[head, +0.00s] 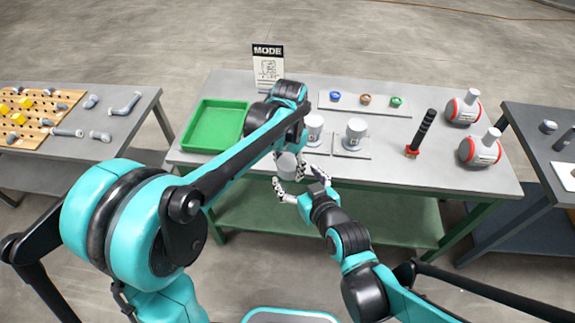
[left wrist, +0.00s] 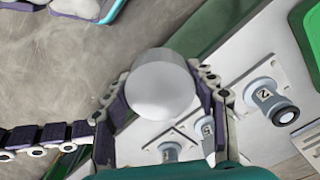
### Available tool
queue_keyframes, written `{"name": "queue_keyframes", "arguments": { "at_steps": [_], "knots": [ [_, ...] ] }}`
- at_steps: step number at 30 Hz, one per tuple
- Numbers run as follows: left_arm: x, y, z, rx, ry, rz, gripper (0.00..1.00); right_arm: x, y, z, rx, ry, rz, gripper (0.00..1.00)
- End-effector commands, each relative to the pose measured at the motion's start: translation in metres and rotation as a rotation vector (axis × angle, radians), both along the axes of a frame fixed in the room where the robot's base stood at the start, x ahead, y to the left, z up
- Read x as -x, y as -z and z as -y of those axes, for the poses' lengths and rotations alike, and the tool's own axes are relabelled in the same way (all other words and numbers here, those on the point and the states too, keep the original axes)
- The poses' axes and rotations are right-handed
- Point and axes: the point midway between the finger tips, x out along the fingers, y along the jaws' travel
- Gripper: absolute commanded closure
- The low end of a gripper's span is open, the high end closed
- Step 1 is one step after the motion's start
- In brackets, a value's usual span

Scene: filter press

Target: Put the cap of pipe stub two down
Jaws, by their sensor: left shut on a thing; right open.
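My left gripper (head: 288,166) is shut on a light grey round cap (left wrist: 162,82), held between its fingers near the table's front edge. The cap also shows in the head view (head: 290,176). In the left wrist view, pipe stub two (left wrist: 266,94), marked 2, stands on a pale plate, and its dark round end shows. Two other labelled things (left wrist: 170,152) are partly visible behind the fingers. In the head view two pale stubs (head: 355,135) stand on plates mid-table. My right gripper (head: 298,190) is open and empty, just in front of the cap.
A green tray (head: 198,143) lies at the table's left, partly behind my left arm. A MODE sign (head: 268,62) stands at the back. Blue, brown and green rings (head: 365,99), a black-handled tool (head: 421,132) and two red-white vessels (head: 481,150) are to the right.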

Motion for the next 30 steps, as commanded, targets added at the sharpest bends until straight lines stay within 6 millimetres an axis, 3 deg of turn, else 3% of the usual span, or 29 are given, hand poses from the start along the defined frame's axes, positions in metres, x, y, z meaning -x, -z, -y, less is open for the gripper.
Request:
{"name": "queue_keyframes", "arguments": {
  "at_steps": [15,28,29,30],
  "knots": [
    [0.0,0.0,0.0,0.0,0.0,0.0,0.69,-0.053,0.025,-0.028,0.002,-0.001,0.001,0.19],
    [0.0,0.0,0.0,0.0,0.0,0.0,0.69,-0.059,0.029,-0.031,0.001,0.0,0.0,0.19],
    [0.0,0.0,0.0,0.0,0.0,0.0,0.69,-0.059,0.029,-0.031,0.001,0.0,0.0,0.21],
    [0.0,0.0,0.0,0.0,0.0,0.0,0.69,-0.059,0.029,-0.031,0.001,0.0,0.0,0.32]
  ]
}}
